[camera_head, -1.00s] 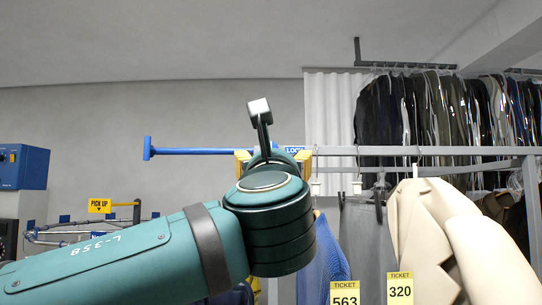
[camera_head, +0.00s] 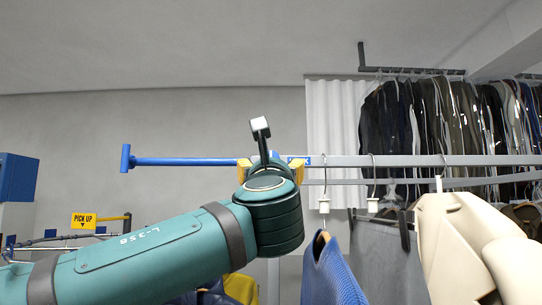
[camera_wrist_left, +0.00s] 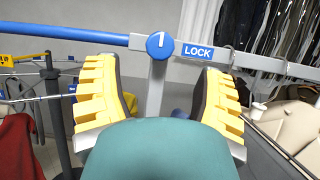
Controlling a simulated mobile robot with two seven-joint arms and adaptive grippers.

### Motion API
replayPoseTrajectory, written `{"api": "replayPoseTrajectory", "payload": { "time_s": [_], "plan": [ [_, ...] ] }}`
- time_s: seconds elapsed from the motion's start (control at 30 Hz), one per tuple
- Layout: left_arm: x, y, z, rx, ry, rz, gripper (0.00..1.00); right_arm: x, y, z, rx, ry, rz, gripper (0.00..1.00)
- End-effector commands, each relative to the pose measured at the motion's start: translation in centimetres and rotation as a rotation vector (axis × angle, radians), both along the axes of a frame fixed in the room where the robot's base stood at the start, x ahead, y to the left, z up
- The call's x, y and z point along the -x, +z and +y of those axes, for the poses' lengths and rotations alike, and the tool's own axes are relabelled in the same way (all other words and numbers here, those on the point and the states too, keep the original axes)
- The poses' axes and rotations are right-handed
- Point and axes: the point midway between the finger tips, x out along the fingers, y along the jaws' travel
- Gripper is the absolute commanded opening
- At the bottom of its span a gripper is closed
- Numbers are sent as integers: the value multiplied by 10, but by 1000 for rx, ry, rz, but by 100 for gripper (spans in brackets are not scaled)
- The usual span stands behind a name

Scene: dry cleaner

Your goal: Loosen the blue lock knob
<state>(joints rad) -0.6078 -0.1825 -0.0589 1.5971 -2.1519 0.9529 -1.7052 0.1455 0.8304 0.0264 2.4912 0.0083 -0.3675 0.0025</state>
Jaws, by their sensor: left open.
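The blue lock knob (camera_wrist_left: 160,45) is a round disc with a white upright mark, on the grey rail post in the left wrist view. A blue LOCK label (camera_wrist_left: 198,52) sits just to its right. My left gripper (camera_wrist_left: 157,68) is open, with its yellow-padded fingers on either side and slightly below the knob. The fingers look apart from the knob. In the head view, my left gripper (camera_head: 271,168) is at the rail joint, and my own wrist hides most of the knob.
A blue bar (camera_head: 185,161) with a T-shaped end extends left from the grey rail (camera_head: 400,160). A blue garment (camera_head: 330,270) and a cream coat (camera_head: 475,250) hang right of my arm. A yellow PICK UP sign (camera_head: 83,221) stands at left.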

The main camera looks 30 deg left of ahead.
Motion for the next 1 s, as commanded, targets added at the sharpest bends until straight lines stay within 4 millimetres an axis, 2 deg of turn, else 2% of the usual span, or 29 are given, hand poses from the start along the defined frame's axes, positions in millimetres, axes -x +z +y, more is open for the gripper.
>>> {"api": "replayPoseTrajectory", "payload": {
  "time_s": [0.2,0.4,0.83,0.97,1.0],
  "plan": [
    [-33,18,19,-1,2,1,70,0,14,-1,-2,0,0,47],
    [-51,26,31,-1,0,0,70,1,21,-1,-4,1,0,47],
    [-57,28,35,-1,-1,-1,71,1,22,-1,-4,0,0,47],
    [-57,28,35,-1,-1,-1,25,1,22,-1,-4,0,0,47],
    [-57,28,35,-1,-1,-1,11,1,22,-1,-4,0,0,47]
  ]
}}
